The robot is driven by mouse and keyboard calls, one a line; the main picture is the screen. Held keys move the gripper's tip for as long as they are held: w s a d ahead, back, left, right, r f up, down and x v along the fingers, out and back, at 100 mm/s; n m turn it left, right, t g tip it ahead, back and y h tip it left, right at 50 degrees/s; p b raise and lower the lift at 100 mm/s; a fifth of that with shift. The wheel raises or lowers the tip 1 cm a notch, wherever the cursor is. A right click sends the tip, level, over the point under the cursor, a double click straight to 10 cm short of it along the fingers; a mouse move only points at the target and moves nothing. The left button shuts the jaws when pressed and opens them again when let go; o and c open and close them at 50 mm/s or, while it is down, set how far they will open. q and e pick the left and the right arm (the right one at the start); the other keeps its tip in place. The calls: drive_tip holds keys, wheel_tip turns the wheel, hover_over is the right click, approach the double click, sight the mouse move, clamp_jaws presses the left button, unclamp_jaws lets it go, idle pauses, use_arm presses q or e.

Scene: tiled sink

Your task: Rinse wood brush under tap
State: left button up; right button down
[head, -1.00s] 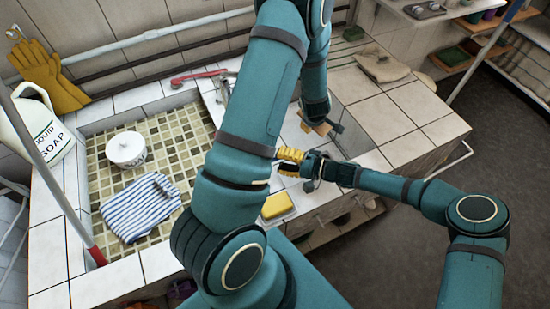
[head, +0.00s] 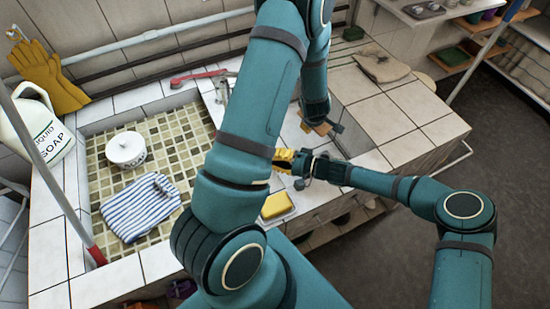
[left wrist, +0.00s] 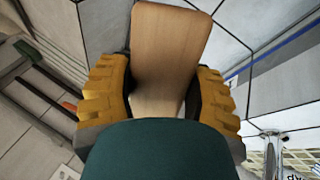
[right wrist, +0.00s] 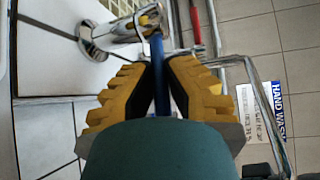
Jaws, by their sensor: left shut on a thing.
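The wood brush (left wrist: 168,45) is a flat tan piece between the yellow fingers of my left gripper (left wrist: 158,85), which is shut on it. Its bristles are not visible in the left wrist view. In the head view, the brush (head: 320,127) shows partly below my left wrist, over the right-hand part of the sink. The chrome tap (right wrist: 98,40) is at the upper left in the right wrist view. A narrow blue bar (right wrist: 158,75), perhaps a tap lever, shows between the fingertips of my right gripper (right wrist: 161,68). Whether they touch it is unclear.
A red lever (head: 198,77) lies behind the tiled basin. A yellow sponge (head: 277,205) lies at the front edge. A soap jug (head: 35,125) stands left. My left arm hides the middle.

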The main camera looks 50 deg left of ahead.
drive_tip(key=shift+s, duration=0.1)
drive_tip(key=shift+s+d+f+m+t+y, duration=0.1)
drive_tip(key=shift+d+m+t+y, duration=0.15)
drive_tip(key=shift+m+t, duration=0.35)
drive_tip(key=shift+s+d+r+m+t+y, duration=0.1)
drive_tip(key=shift+s+d+m+t+y, duration=0.1)
drive_tip(key=shift+m+t, duration=0.35)
drive_tip(key=shift+s+d+f+m+t+y, duration=0.15)
drive_tip(key=shift+m+t+y, duration=0.15)
drive_tip(key=shift+t, duration=0.75)
drive_tip(key=shift+w+m, duration=0.1)
drive_tip(key=shift+m, duration=0.15)
drive_tip(key=c, duration=1)
unclamp_jaws()
drive_tip(key=v, duration=1.2)
